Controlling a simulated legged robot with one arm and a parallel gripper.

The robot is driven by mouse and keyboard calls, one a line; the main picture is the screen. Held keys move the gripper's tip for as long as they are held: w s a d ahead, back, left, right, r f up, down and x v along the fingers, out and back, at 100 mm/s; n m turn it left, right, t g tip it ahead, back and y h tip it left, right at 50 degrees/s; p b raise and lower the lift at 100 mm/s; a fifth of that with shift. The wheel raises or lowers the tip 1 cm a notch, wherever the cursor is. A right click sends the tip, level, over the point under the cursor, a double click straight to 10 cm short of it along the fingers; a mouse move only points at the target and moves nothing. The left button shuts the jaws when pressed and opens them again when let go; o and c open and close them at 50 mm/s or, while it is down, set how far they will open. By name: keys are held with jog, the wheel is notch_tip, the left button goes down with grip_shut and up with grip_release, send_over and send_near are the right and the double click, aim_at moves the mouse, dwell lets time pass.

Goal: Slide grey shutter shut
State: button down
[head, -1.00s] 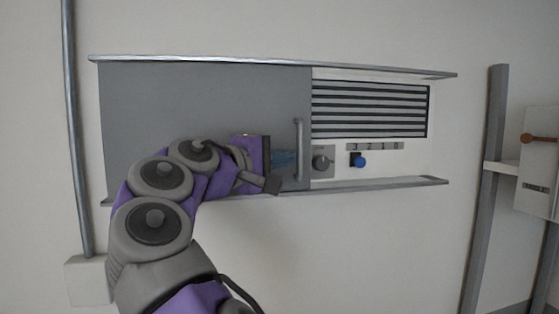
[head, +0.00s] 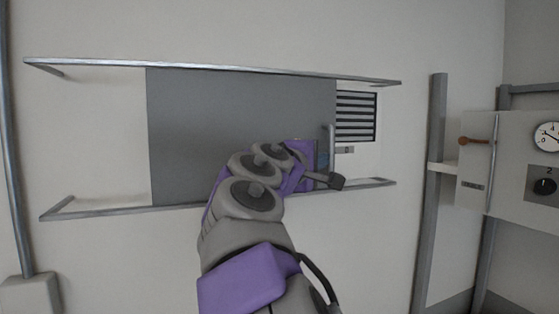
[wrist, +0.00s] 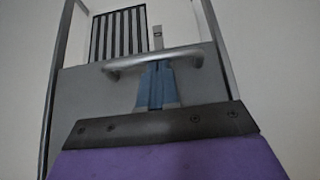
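The grey shutter (head: 215,130) is a flat panel between two horizontal rails on the wall. It covers the middle and right of the span, with bare wall showing to its left. Its upright bar handle (head: 332,145) is near its right edge; the handle also shows in the wrist view (wrist: 150,60). My gripper (head: 323,160) is at the left side of the handle, low on it. In the wrist view its blue fingers (wrist: 157,85) lie close together, with tips at the bar; they seem shut, not wrapped around it. Exact contact is partly hidden.
The striped vent (head: 356,117) is still partly exposed right of the shutter. The upper rail (head: 210,67) and lower rail (head: 110,212) run past both sides. A grey post (head: 430,190) and a box with an orange-brown lever (head: 476,141) stand at the right.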

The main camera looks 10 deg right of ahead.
jog(key=w+d+p, duration=0.1)
jog(key=w+d, duration=0.1)
jog(key=d, duration=0.7)
jog(key=w+d+p, duration=0.2)
jog(key=w+d, duration=0.1)
jog(key=d, duration=0.7)
jog(key=shift+w, duration=0.35)
